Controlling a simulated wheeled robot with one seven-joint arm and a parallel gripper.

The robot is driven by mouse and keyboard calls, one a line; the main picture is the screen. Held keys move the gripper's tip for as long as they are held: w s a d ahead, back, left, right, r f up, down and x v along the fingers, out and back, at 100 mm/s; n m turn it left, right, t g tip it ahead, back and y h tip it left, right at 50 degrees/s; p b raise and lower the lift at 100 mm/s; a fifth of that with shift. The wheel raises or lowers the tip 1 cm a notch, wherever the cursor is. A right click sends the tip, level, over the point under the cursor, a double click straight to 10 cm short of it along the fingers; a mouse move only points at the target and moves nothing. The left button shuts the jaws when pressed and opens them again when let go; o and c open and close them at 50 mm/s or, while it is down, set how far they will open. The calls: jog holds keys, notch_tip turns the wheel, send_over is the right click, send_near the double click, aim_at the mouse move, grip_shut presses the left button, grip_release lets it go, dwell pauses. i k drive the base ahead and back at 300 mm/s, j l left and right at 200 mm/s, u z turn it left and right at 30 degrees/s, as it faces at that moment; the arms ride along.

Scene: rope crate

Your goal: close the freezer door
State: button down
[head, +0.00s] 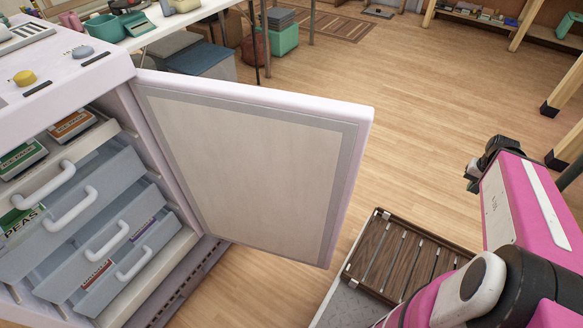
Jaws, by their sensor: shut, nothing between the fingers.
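The freezer (108,70) stands at the left with its drawers showing. Its pale pink door (250,165) is hinged at the cabinet's far front corner and swung wide open. The door's inner panel faces me and its free edge points right. My gripper (482,165) is at the right, beyond the door's free edge and apart from it. It looks small and dark at the end of my pink arm, with its fingers shut and nothing held. The door's outer face is hidden.
Inside are several drawers with white handles (102,238) and ice packs (72,125). A white table (195,18) with pots stands behind. A slatted wooden rack (405,255) lies low before the door. Wooden legs (560,75) stand at right. The floor (420,110) beyond the door is clear.

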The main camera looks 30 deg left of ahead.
aim_at(274, 172)
jog(key=i, duration=1.75)
jog(key=i+u, duration=0.15)
jog(key=u, duration=0.3)
jog(key=i+l+u, duration=0.1)
jog(key=u, duration=0.4)
jog(key=i+l+u, duration=0.15)
jog(key=u, duration=3.45)
jog(key=k+l+z, duration=0.25)
jog(key=k+l, duration=0.05)
jog(key=l, duration=0.1)
